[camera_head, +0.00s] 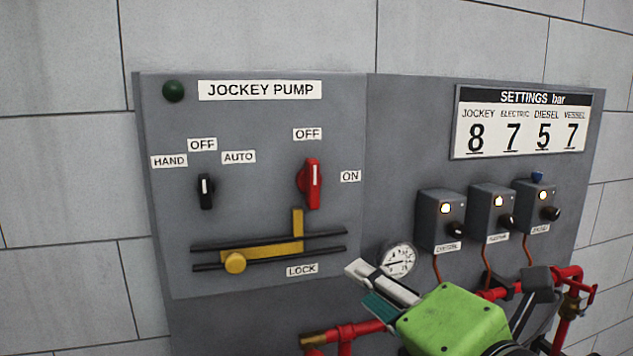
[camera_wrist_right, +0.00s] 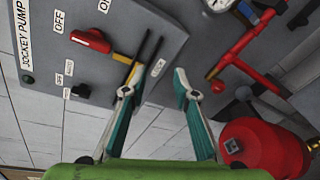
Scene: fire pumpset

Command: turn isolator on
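The red isolator switch (camera_head: 313,184) is on the grey jockey pump panel (camera_head: 180,120). Its handle stands upright, toward the OFF label above; ON is to its right. It also shows in the right wrist view (camera_wrist_right: 92,40). The yellow lock slider (camera_head: 270,252) sits between two black rails, its upright tab just below the isolator. In the wrist view the lock slider (camera_wrist_right: 134,72) is near a fingertip; I cannot tell whether they touch. My right gripper (camera_head: 359,283) is open and empty, below and right of the panel's LOCK label. My left gripper is not in view.
A black selector (camera_head: 206,190) stands left of the isolator, upright toward OFF. A gauge (camera_head: 398,260), several small switch boxes (camera_head: 440,220) and red pipes (camera_head: 350,330) lie right and below. A red vessel (camera_wrist_right: 265,150) shows in the wrist view.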

